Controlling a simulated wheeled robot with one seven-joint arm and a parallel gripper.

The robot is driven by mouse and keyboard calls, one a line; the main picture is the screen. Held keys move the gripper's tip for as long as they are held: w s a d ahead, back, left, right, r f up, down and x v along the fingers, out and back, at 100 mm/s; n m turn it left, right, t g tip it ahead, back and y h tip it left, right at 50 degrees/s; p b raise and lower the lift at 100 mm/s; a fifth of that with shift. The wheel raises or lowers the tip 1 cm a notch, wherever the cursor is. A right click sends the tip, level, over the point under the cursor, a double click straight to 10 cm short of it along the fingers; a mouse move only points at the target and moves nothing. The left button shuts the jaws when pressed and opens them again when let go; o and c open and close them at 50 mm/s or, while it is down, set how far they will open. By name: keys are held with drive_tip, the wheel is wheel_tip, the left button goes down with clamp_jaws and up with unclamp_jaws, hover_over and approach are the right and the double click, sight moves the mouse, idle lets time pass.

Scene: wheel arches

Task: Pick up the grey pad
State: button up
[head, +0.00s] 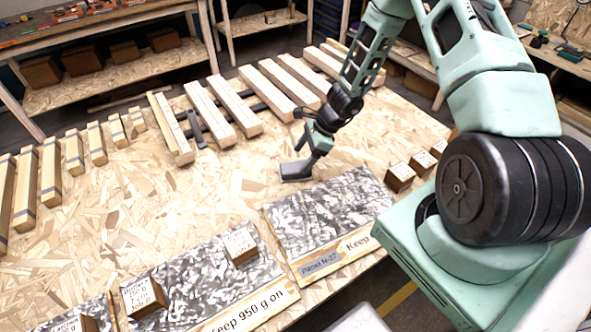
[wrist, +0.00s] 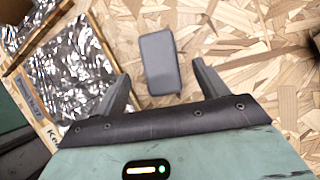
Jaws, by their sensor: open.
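The grey pad (wrist: 160,62) is a dark grey rounded block lying flat on the chipboard table top. In the head view the pad (head: 296,171) lies just behind the silver panel, below and left of my gripper (head: 318,143). In the wrist view my gripper (wrist: 162,72) is open, with one finger on each side of the pad's near end. The pad lies ahead, slightly tilted in the picture, and no finger visibly touches it. The height of the fingertips above the table is hard to tell.
Silver crinkled panels (head: 330,212) with wooden label edges line the table's front. Small wooden blocks (head: 399,177) stand right of the pad, and another block (head: 240,245) sits on a panel. Wooden bars (head: 210,108) lie along the back. Bare chipboard (head: 190,200) is left of the pad.

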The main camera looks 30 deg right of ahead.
sight(296, 166)
drive_tip(key=shift+p+x, duration=0.8)
drive_tip(key=shift+x, duration=1.8)
drive_tip(key=shift+s+d+f, duration=0.1)
drive_tip(key=c, duration=1.2)
drive_tip(key=shift+o, duration=0.2)
wheel_tip(296, 166, up, 10)
drive_tip(key=shift+b, duration=0.55)
drive_tip(key=shift+o, duration=1.1)
drive_tip(key=shift+d, duration=0.1)
